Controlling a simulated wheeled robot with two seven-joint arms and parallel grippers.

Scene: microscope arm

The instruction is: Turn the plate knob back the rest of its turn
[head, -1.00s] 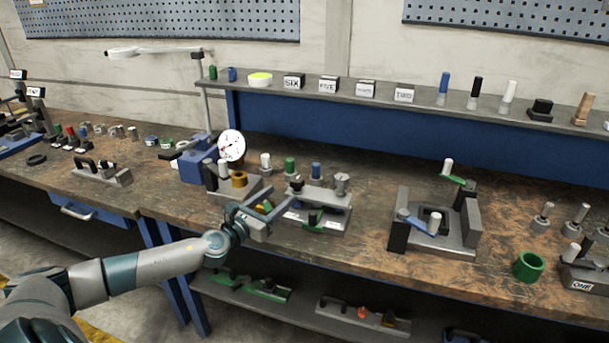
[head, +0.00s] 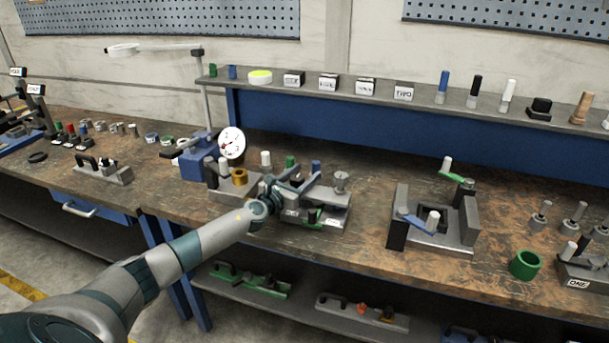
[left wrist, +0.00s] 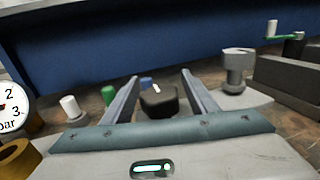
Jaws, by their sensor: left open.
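The plate knob (left wrist: 158,103) is a dark block-like knob with a short white mark on its far top edge, in the middle of the left wrist view. My left gripper (left wrist: 159,84) is open, with one finger on each side of the knob. Gaps show between the knob and both fingers. In the head view my left gripper (head: 305,179) is over the grey fixture plate (head: 329,195) and hides the knob.
A grey knurled knob (head: 341,180) stands on the plate's right end. A dial gauge (head: 232,143) and a brass-coloured ring (head: 240,177) are to the left. Green (head: 290,161) and white (head: 266,158) posts stand behind. Bare bench lies between this fixture and the crank fixture (head: 436,225).

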